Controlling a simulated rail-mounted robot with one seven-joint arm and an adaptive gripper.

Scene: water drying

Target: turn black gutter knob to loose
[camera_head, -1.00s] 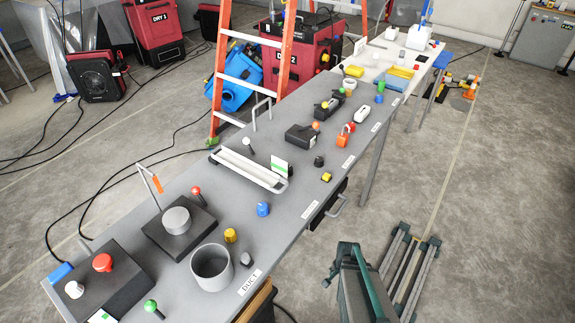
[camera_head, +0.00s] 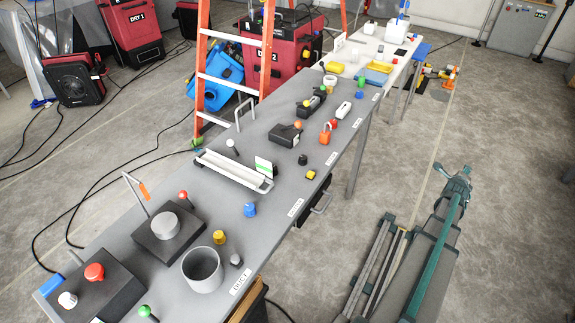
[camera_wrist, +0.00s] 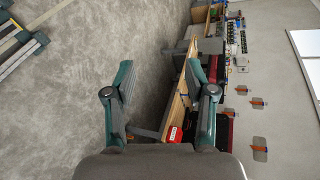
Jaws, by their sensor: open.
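The small black knob (camera_head: 302,159) stands on the grey workbench (camera_head: 262,203), right of the white gutter tray (camera_head: 236,171) and near the bench's front edge. A yellow knob (camera_head: 311,174) is just in front of it. My gripper (camera_head: 460,178) is over the floor to the right of the bench, well apart from the knob. In the wrist view my gripper (camera_wrist: 167,88) is open, with nothing between its fingers. The black knob cannot be made out in the wrist view.
A white-handled lever (camera_head: 232,145) and a green-striped card (camera_head: 264,167) stand by the tray. An orange ladder (camera_head: 267,50) stands behind the bench.

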